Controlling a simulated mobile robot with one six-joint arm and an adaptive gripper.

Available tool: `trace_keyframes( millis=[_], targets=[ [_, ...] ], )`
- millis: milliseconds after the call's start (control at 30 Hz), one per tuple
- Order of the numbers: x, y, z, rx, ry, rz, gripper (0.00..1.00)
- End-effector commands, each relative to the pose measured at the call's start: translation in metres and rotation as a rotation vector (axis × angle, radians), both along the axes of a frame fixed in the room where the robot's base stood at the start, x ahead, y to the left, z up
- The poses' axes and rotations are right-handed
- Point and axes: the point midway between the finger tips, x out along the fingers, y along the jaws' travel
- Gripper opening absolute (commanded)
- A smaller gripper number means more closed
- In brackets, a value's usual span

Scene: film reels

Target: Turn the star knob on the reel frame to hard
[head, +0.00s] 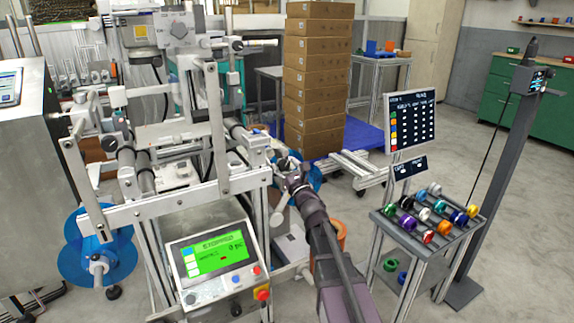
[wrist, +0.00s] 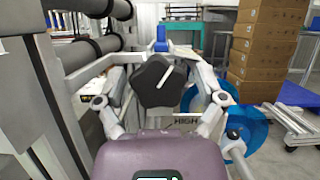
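The black star knob (wrist: 156,84) shows in the wrist view, with a white pointer line slanting up and right. Part of a label reading "HIGH" (wrist: 186,121) shows below and right of it. My gripper (wrist: 163,66) is open, with one finger on each side of the knob and a visible gap at the right. I cannot tell whether the left finger touches it. In the head view my gripper (head: 290,170) is at the right side of the reel frame (head: 212,135). There the knob cannot be told apart from the gripper.
The frame's green display (head: 213,253) reads "STOPPED", with several buttons below it. Blue reels (head: 100,258) sit low on the frame. A rack of coloured rolls (head: 428,222) and a dark score board (head: 411,120) stand at right. Stacked cartons (head: 318,80) stand behind.

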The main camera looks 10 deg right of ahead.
Motion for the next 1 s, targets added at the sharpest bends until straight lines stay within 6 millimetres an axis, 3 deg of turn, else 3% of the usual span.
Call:
trace_keyframes(
  millis=[33, 167, 200, 467, 1000],
  targets=[
    [-0.0001, 0.0002, 0.0, 0.0, 0.0, 0.0, 0.58],
    [0.0001, 0.0002, -0.0001, 0.0, 0.0, 0.0, 0.2],
    [0.0002, 0.0002, 0.0, 0.0, 0.0, 0.0, 0.14],
    [0.0005, 0.0002, 0.0003, 0.032, 0.01, 0.0, 0.14],
    [0.0019, -0.0003, 0.0004, 0.384, 0.125, -0.001, 0.14]
  ],
)
